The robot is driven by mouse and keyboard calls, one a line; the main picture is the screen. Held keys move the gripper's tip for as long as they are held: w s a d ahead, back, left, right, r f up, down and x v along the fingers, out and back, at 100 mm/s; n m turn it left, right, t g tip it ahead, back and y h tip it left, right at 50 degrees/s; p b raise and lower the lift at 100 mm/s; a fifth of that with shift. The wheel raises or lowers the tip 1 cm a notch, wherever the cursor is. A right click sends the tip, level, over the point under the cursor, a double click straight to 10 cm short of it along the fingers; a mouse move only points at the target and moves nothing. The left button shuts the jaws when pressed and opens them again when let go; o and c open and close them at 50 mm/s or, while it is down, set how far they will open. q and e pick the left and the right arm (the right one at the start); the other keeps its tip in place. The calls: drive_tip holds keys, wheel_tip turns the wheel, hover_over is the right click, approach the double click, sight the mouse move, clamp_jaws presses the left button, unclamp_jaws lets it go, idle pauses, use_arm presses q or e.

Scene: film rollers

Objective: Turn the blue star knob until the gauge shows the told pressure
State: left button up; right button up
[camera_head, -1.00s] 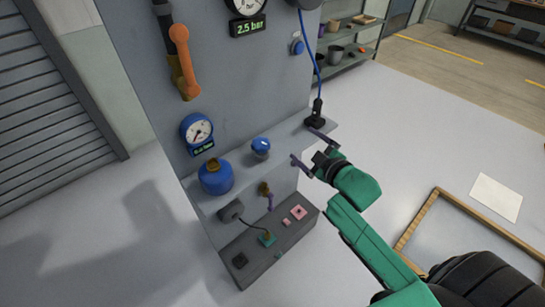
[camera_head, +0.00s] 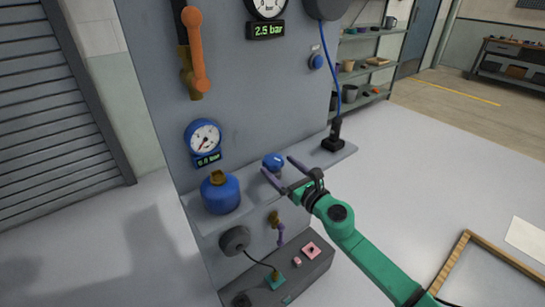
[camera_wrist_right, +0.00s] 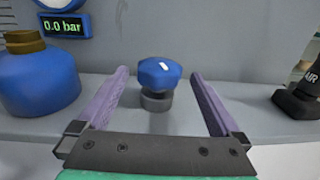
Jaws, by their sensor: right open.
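The blue star knob (camera_head: 273,161) stands on the grey shelf of the panel, on a dark round base. In the right wrist view the knob (camera_wrist_right: 160,74) shows a white mark on top and lies centred between and beyond my fingers. My right gripper (camera_head: 281,170) is open around the line to the knob, not visibly touching it; its purple fingers (camera_wrist_right: 160,92) are spread. The blue gauge (camera_head: 203,137) on the panel has a display (camera_wrist_right: 66,25) reading 0.0 bar. A second gauge display (camera_head: 266,30) above reads 2.5 bar. My left gripper is not in view.
A blue canister (camera_head: 221,194) stands left of the knob. A black nozzle (camera_head: 334,136) with a blue hose stands on the shelf to the right. An orange lever (camera_head: 194,48) hangs above. A dark box (camera_head: 307,271) with buttons sits below.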

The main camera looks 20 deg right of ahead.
sight(272, 160)
drive_tip(key=x, duration=0.4)
drive_tip(key=shift+w+a, duration=0.1)
drive_tip(key=shift+w, duration=0.05)
